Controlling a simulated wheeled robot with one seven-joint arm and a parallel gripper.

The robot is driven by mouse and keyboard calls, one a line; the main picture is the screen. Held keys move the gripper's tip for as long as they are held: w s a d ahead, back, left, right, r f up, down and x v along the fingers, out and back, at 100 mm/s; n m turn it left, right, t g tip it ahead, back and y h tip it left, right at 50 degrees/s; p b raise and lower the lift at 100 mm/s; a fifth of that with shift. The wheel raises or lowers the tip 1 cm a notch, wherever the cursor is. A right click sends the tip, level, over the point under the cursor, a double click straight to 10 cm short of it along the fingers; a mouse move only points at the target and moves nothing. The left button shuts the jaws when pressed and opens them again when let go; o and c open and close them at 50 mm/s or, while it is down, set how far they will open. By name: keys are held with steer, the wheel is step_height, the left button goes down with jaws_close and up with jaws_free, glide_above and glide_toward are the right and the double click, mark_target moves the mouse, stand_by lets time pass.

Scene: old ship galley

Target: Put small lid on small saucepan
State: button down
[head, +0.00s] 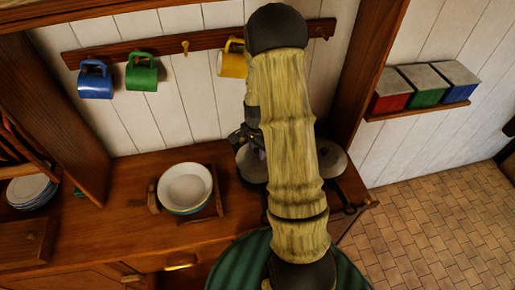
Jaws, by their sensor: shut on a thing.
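My gripper (243,138) is a dark shape at the back of the wooden counter, partly hidden by my arm. It is shut, and the thing in it appears to be the small lid, a grey round piece (250,165) just below the fingers; the arm covers its right side. I cannot tell whether it touches a pan below. A second grey round piece (332,160) shows right of the arm, with dark cookware around it. I cannot tell which pan is the small saucepan; the arm hides much of that area.
White bowls (185,187) sit in a wooden holder left of the gripper. Blue (95,80), green (141,73) and yellow (231,62) mugs hang on the rack behind. Plates (31,191) stand far left. A shelf with coloured boxes (428,94) is on the right wall.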

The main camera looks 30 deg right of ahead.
mark_target(257, 159)
steer(key=shift+f+b, duration=1.4)
steer(key=shift+f, duration=0.85)
steer(key=shift+f+b, duration=0.3)
steer(key=shift+f, duration=0.1)
steer(key=c, duration=1)
jaws_free()
steer(key=shift+r+p, duration=2.6)
steer(key=shift+r, duration=0.95)
